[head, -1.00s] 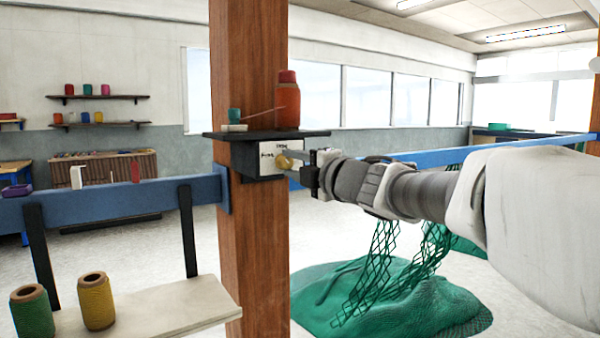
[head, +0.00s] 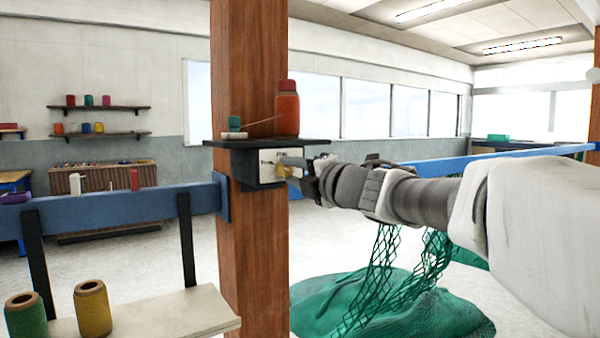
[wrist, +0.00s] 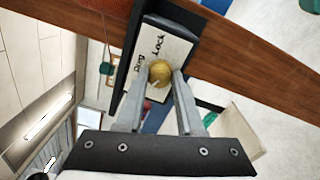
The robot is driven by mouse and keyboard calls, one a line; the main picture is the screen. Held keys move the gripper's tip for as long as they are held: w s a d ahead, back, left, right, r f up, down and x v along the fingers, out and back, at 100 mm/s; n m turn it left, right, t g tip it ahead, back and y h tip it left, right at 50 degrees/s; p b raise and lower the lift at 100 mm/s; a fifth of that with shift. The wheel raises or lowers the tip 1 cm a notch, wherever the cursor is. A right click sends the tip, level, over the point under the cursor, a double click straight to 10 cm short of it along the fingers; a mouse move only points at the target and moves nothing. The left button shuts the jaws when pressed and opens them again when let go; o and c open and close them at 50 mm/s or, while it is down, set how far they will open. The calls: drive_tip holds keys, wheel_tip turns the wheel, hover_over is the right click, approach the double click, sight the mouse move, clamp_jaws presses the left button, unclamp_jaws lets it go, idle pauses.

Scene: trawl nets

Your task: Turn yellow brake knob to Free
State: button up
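The yellow brake knob (wrist: 160,72) sits on a white label plate (wrist: 172,42) fixed to a dark box on the wooden post. A small pale mark shows near the knob's lower edge in the wrist view. My gripper (wrist: 161,75) has one finger on each side of the knob, apparently touching it. The fingers hide part of the plate.
The wooden post (head: 252,250) and blue rails (head: 125,203) stand close by. A green net (head: 385,305) lies heaped on the floor below my arm.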

drive_tip(key=o, duration=0.4)
drive_tip(key=shift+c, duration=0.2)
drive_tip(key=p+v, duration=0.2)
drive_tip(key=v, duration=1.5)
drive_tip(key=shift+s+d+p, duration=0.15)
drive_tip(key=shift+p, duration=0.15)
